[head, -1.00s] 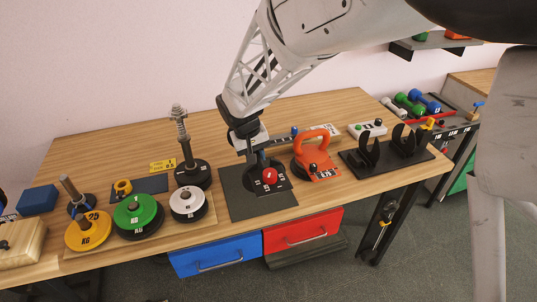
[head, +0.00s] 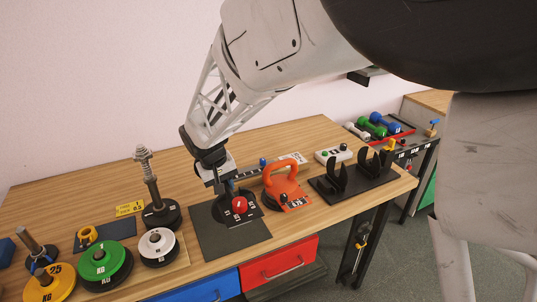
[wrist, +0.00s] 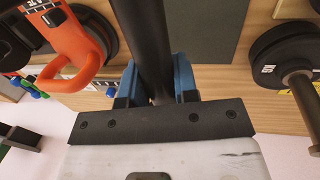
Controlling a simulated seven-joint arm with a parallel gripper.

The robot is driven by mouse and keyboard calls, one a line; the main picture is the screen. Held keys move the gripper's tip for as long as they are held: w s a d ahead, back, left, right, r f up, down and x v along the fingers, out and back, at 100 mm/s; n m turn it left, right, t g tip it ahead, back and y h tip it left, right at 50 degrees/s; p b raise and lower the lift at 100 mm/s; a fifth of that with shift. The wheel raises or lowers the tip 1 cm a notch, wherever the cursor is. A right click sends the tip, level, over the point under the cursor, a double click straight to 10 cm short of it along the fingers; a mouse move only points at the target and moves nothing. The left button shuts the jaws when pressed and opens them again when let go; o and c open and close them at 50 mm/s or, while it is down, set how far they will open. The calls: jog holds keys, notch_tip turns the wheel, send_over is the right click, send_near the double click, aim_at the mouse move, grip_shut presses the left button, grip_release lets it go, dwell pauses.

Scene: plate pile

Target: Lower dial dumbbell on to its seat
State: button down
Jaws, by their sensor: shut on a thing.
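My gripper (head: 222,180) is over the dark mat (head: 205,243) in the middle of the table. In the wrist view its two blue fingers (wrist: 160,90) are shut on a dark bar (wrist: 150,40), seemingly the dial dumbbell's handle. Below it in the head view is a round black part with a white-marked label and a red ball knob (head: 239,204); it appears to be the dial dumbbell's lower end, over the mat. I cannot tell whether it touches the mat. The gripper hides the handle's upper part in the head view. Which piece is the seat is not clear.
On the left are a black weight with a spring-topped post (head: 162,216), a white-topped weight (head: 157,243) and a green plate (head: 100,259). The mat's front is bare.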

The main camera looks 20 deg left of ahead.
jog(key=w+d+r+m+g, duration=0.1)
jog(key=w+d+r+m, duration=0.15)
jog(key=w, duration=0.45)
jog(key=w+d+r+m, duration=0.2)
jog(key=w+r+m, duration=0.1)
jog(key=w, duration=0.4)
jog(key=w+d+r+m+g, duration=0.1)
jog(key=w+d+r+m, duration=0.15)
jog(key=w, duration=0.45)
jog(key=w+d+f+m, duration=0.1)
jog(key=w+d+m, duration=0.35)
jog(key=d, duration=0.45)
jog(key=w+d+m+g, duration=0.1)
jog(key=w+d+m, duration=0.2)
jog(key=w+d, duration=0.4)
jog(key=w+d+f+m, duration=0.1)
jog(key=w+d+m, duration=0.3)
jog(key=d, duration=0.6)
jog(key=shift+n, duration=0.75)
jog(key=shift+s+d+f, duration=0.25)
jog(key=shift+s+f, duration=0.5)
jog(key=shift+f, duration=0.2)
jog(key=shift+s+d+f, duration=0.2)
jog(key=shift+s+f, duration=0.5)
jog(key=shift+f, duration=0.2)
jog(key=shift+f, duration=0.2)
jog(key=shift+f, duration=1.3)
jog(key=shift+f, duration=1.65)
